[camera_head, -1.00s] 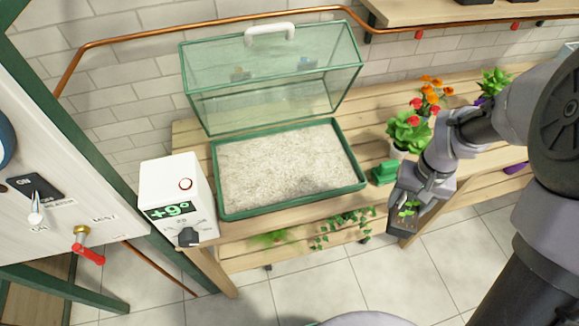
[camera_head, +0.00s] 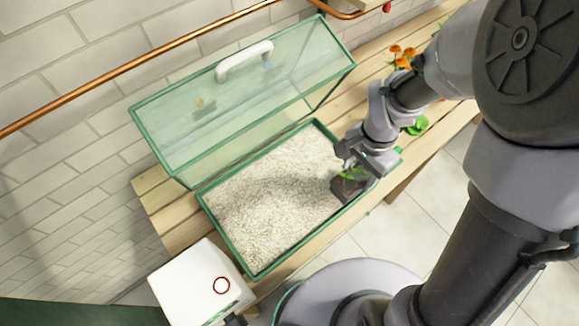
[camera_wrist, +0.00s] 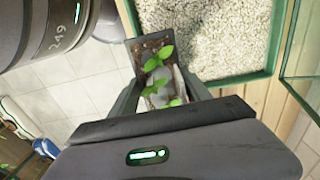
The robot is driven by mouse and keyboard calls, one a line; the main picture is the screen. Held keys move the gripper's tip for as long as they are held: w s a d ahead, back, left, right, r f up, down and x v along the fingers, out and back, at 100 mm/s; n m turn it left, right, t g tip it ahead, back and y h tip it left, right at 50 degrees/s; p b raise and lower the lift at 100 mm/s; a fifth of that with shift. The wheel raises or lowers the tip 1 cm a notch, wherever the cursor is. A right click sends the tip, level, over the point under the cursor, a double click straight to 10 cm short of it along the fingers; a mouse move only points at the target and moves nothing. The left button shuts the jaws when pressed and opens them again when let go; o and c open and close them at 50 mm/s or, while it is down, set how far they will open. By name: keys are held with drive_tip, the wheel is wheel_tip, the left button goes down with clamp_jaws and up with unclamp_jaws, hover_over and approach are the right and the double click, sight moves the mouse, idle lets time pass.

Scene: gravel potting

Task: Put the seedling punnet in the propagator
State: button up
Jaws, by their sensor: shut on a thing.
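The seedling punnet (camera_head: 349,187) is a small dark tray of soil with green seedlings. It also shows in the wrist view (camera_wrist: 149,52), held between the fingers. My gripper (camera_head: 356,168) is shut on it. In the head view the punnet overlaps the right front rim of the propagator. I cannot tell its exact height. The propagator is a green-rimmed tray (camera_head: 262,268) filled with pale gravel (camera_head: 275,195). Its clear, green-framed lid (camera_head: 225,110) stands raised behind the tray, with a white handle (camera_head: 244,61) on top.
A white control box (camera_head: 200,285) stands at the left front of the tray. Orange flowers (camera_head: 402,56) and a leafy plant (camera_head: 417,126) stand on the wooden bench (camera_head: 160,205) to the right. A copper pipe (camera_head: 130,70) runs along the wall. Most of the gravel is clear.

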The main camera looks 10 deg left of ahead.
drive_tip(key=s+a+b, duration=0.1)
drive_tip(key=a, duration=0.4)
drive_tip(key=s+a+f+b, duration=0.1)
drive_tip(key=a, duration=0.3)
drive_tip(key=s+a+b, duration=0.1)
drive_tip(key=s+a, duration=0.1)
drive_tip(key=a, duration=0.3)
drive_tip(key=shift+s+a+f, duration=0.1)
drive_tip(key=shift+a+f, duration=0.15)
drive_tip(key=shift+a, duration=0.05)
drive_tip(key=shift+s+a+f, duration=0.1)
drive_tip(key=shift+a+f, duration=0.1)
drive_tip(key=shift+f, duration=0.05)
drive_tip(key=shift+f+b, duration=1)
drive_tip(key=shift+f, duration=0.45)
drive_tip(key=shift+f, duration=0.2)
drive_tip(key=o, duration=1.6)
drive_tip(key=shift+o, duration=0.2)
drive_tip(key=shift+r, duration=0.1)
